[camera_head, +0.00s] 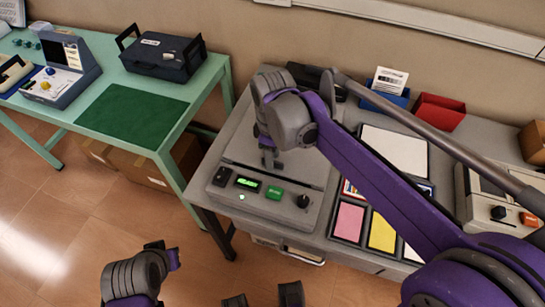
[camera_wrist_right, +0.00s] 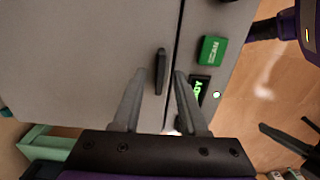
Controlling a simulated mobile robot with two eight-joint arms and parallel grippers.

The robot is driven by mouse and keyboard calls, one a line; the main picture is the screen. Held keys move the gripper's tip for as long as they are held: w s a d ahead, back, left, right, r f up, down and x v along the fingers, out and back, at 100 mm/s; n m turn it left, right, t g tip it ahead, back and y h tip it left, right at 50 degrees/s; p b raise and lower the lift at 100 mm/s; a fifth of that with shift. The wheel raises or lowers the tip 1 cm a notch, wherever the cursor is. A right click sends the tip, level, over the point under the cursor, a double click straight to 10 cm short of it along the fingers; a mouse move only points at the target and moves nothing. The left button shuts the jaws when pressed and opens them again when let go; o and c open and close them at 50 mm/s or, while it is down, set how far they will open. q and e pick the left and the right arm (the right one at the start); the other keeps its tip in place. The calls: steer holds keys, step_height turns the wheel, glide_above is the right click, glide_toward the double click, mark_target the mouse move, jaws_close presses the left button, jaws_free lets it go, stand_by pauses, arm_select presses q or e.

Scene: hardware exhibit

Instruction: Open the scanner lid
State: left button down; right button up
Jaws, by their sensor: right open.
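The scanner (camera_head: 282,208) sits on the grey workbench, with a green scan button (camera_head: 275,192), a lit green display and a black knob on its front panel. Its flat grey lid (camera_head: 300,165) is down; the wrist view shows a dark seam between lid (camera_wrist_right: 75,60) and panel. A dark upright handle (camera_wrist_right: 160,72) stands at the lid's front edge. My right gripper (camera_head: 270,158) is over this edge, open. In the wrist view, its fingertips (camera_wrist_right: 160,73) appear on either side of the handle; contact is not clear. My left arm's wrist end (camera_head: 140,275) is low at left; its fingers are unclear.
Paper trays (camera_head: 382,232) and a white panel (camera_head: 395,150) lie right of the scanner. Blue and red bins (camera_head: 440,112) stand behind. A green table (camera_head: 190,95) with a dark case (camera_head: 160,55) is at left, across a narrow gap. Open floor lies in front.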

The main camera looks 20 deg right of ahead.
steer(key=shift+f, duration=0.3)
jaws_close()
stand_by(1.3)
